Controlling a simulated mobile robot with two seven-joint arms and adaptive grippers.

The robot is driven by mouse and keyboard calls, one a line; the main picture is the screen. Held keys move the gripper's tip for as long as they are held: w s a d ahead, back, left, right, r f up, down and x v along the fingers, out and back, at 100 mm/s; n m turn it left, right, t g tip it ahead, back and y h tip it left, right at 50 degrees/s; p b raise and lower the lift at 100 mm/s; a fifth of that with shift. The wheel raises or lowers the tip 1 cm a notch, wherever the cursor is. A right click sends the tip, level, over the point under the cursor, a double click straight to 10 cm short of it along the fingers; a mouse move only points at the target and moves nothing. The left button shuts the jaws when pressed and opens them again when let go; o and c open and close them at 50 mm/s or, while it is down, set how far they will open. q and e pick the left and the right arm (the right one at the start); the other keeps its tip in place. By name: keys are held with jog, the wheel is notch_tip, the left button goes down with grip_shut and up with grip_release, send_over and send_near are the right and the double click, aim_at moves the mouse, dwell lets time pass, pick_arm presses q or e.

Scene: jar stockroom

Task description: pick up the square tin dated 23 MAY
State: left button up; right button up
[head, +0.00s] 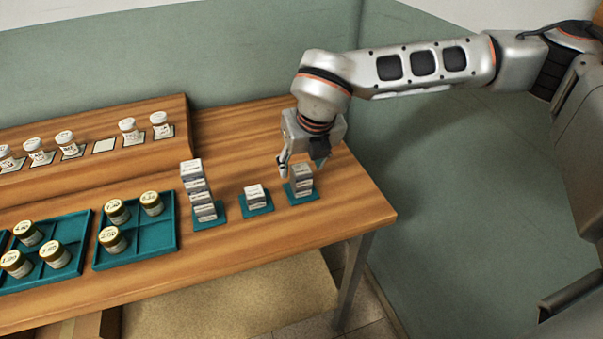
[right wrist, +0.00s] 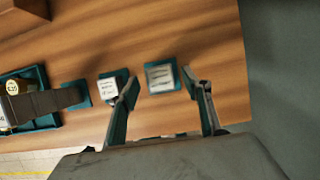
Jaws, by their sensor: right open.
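Small pale square tins stand on three teal mats at the right part of the table: a tall, uneven stack (head: 198,190), a low one in the middle (head: 254,191) and a short stack (head: 302,181) at the right. Their dates are too small to read, so I cannot tell which is 23 MAY. My right gripper (head: 301,168) is open and empty, above the right stack. In the right wrist view its fingers (right wrist: 158,76) point toward the right stack's top (right wrist: 161,78); the middle tin (right wrist: 108,88) lies just left of them. My left gripper is not in view.
Teal divided trays (head: 176,240) with gold-lidded jars (head: 151,203) stand left of the tins. White-lidded jars (head: 128,128) stand on a raised wooden shelf (head: 185,108) behind. The table's right edge is close to the right stack, with bare wood between.

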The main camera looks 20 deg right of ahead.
jog(key=shift+x, duration=1.3)
jog(key=c, duration=1.2)
jog(key=shift+r, duration=0.1)
